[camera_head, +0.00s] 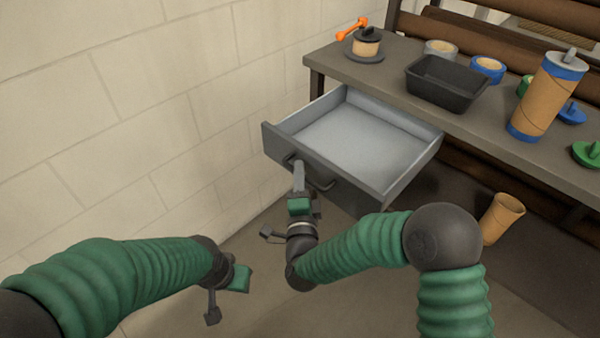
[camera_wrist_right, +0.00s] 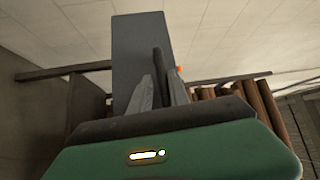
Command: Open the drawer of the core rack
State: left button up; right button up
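The grey drawer (camera_head: 360,135) under the bench top is pulled well out and looks empty inside. Its dark front (camera_head: 345,183) faces me and carries a bar handle (camera_head: 322,184). My right gripper (camera_head: 299,172) is at the handle's left part. In the right wrist view its two fingers (camera_wrist_right: 160,95) lie on both sides of the dark handle bar (camera_wrist_right: 159,68), close against it, with the drawer front (camera_wrist_right: 130,50) behind. My left gripper (camera_head: 225,290) hangs low, away from the drawer; its finger opening is not clear.
The bench top (camera_head: 390,85) holds a black tray (camera_head: 447,82), tape rolls (camera_head: 487,69), a roller with blue ends (camera_head: 543,97) and an orange-handled tool (camera_head: 352,30). A cardboard tube (camera_head: 502,217) is below the bench. A block wall (camera_head: 140,110) runs along the left.

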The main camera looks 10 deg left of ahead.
jog(key=shift+o, duration=1.2)
jog(key=shift+w+f, duration=0.1)
jog(key=shift+r, duration=0.2)
jog(key=v, duration=1.7)
jog(key=shift+a, duration=0.15)
